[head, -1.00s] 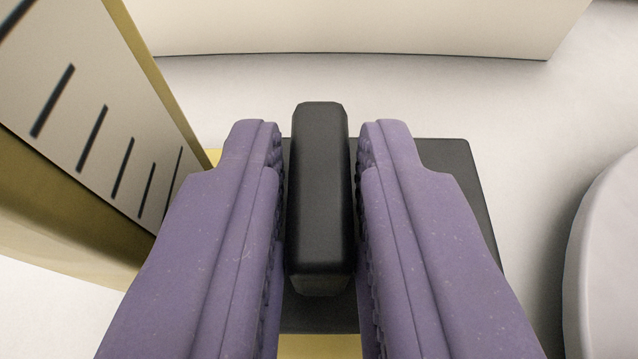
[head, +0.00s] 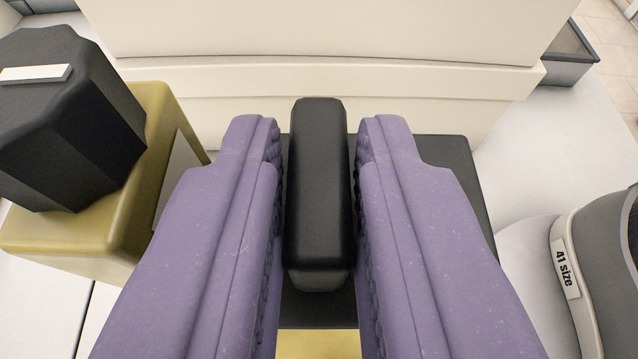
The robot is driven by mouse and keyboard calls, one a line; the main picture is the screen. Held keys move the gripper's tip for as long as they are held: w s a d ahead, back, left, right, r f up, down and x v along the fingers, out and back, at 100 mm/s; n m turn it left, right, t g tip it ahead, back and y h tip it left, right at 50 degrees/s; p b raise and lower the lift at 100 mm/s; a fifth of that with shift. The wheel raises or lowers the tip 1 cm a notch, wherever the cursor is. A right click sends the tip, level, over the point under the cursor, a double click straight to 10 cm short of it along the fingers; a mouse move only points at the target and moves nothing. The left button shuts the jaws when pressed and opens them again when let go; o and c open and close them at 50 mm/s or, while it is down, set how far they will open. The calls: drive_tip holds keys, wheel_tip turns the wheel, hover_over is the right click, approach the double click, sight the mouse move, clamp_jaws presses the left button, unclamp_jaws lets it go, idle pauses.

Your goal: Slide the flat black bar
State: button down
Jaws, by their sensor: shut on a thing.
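My gripper (head: 319,150) has two purple fingers, one on each side of an upright black bar (head: 318,185) in the middle of the head view. It is shut on this bar. A flat dark plate (head: 455,155) lies behind and below the bar and fingers. A strip of gold (head: 318,343) shows at the bottom between the fingers.
A black faceted knob (head: 75,120) with a white mark sits on a gold block (head: 125,235) at left. A grey shoe (head: 600,260) with a "41 size" label is at lower right. A cream wall-like body (head: 330,35) stands behind.

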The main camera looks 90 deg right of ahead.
drive_tip(key=c, duration=1.1)
unclamp_jaws()
drive_tip(key=shift+w+r, duration=0.1)
drive_tip(key=shift+r, duration=0.3)
drive_tip(key=shift+f, duration=0.1)
drive_tip(key=v, duration=0.8)
drive_tip(key=shift+f+b, duration=0.1)
drive_tip(key=shift+b, duration=0.2)
drive_tip(key=shift+d, duration=0.1)
